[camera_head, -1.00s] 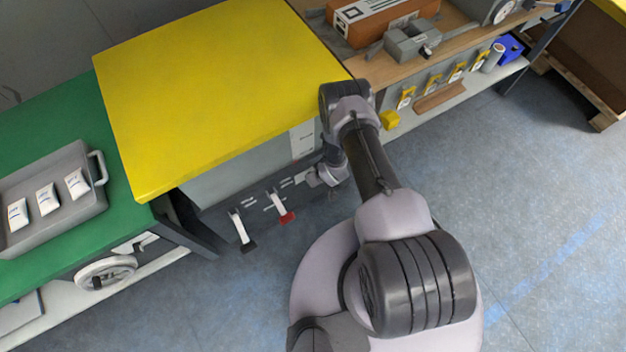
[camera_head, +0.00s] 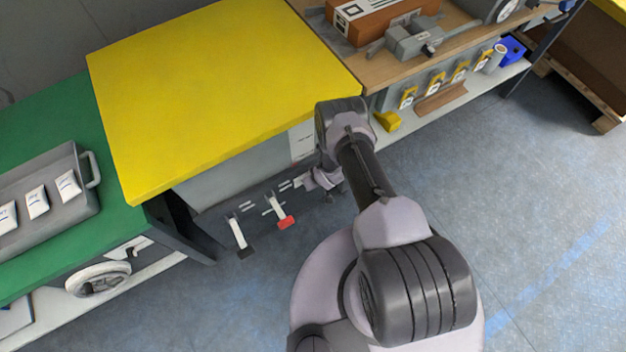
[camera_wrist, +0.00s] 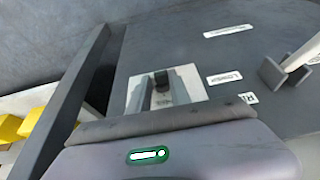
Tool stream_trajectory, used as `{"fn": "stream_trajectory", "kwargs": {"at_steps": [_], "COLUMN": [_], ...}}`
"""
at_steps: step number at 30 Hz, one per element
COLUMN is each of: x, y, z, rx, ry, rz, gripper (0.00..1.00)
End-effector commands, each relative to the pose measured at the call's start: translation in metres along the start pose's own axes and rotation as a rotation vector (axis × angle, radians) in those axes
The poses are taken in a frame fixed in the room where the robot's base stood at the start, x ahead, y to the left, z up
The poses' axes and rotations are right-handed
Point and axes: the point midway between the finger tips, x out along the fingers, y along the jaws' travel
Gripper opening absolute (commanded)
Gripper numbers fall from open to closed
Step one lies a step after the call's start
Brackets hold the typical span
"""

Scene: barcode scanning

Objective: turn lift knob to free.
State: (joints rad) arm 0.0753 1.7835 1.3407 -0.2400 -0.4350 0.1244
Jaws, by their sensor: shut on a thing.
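The lift knob (camera_wrist: 161,77) is a small dark knob on a pale square plate (camera_wrist: 134,92) on the grey panel, in the wrist view. My gripper (camera_wrist: 163,86) is shut on it, with one grey finger on each side. The knob's lower part is hidden by the fingers. In the head view my gripper (camera_head: 326,181) is at the front of the yellow-topped table, below its right corner, and hides the knob there. White labels (camera_wrist: 225,78) lie beside the plate, too blurred to read surely.
Two levers, one black-tipped (camera_head: 238,236) and one red-tipped (camera_head: 280,212), stick out from the panel left of my gripper. The yellow table (camera_head: 220,95) overhangs above. A green table (camera_head: 75,235) with a grey tray (camera_head: 83,208) stands left. Open floor lies right.

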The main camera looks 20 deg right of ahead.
Motion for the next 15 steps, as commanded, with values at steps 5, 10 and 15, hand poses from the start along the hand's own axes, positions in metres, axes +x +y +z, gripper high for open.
{"fn": "stream_trajectory", "kwargs": {"at_steps": [5,10,15], "x": [-0.0010,-0.0020,0.0012], "y": [-0.0013,-0.0046,-0.0093], "z": [-0.0003,-0.0007,0.0003], "rx": [-0.009,-0.041,-0.094], "ry": [0.000,0.000,0.000], "rz": [0.021,0.094,0.213], "gripper": [0.00,0.00,0.00]}}
